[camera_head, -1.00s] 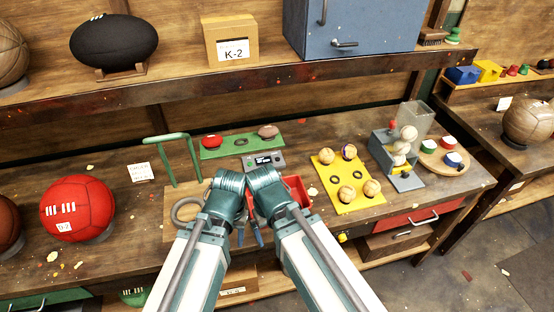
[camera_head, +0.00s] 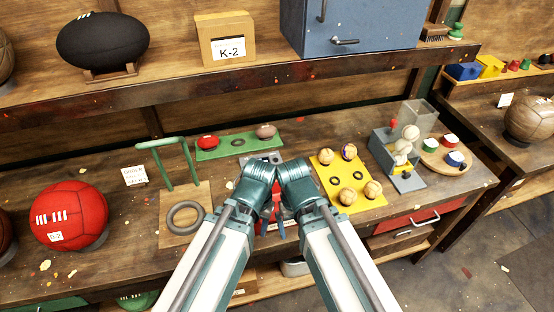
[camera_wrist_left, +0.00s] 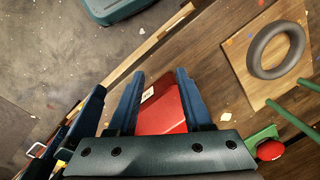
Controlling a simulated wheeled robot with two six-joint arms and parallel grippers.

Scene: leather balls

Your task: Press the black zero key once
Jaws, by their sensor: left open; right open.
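A grey device (camera_head: 262,158) sits behind my grippers in the head view, mostly hidden by them. I cannot make out a black zero key on it. My left gripper (camera_head: 262,221) points down in front of it, over a red box. In the left wrist view my left gripper (camera_wrist_left: 158,82) has its blue fingers spread apart. The red box (camera_wrist_left: 163,112) with a white tag shows between and beyond them; I cannot tell whether they touch it. My right gripper (camera_head: 281,226) is close beside the left one. It is open, though its fingers are partly hidden.
A grey ring (camera_head: 185,217) on a wooden board and a green stand (camera_head: 168,168) are to the left. A green tray (camera_head: 220,148) lies behind. A yellow board (camera_head: 366,198) with several balls is to the right. A red ball (camera_head: 68,215) stands at far left.

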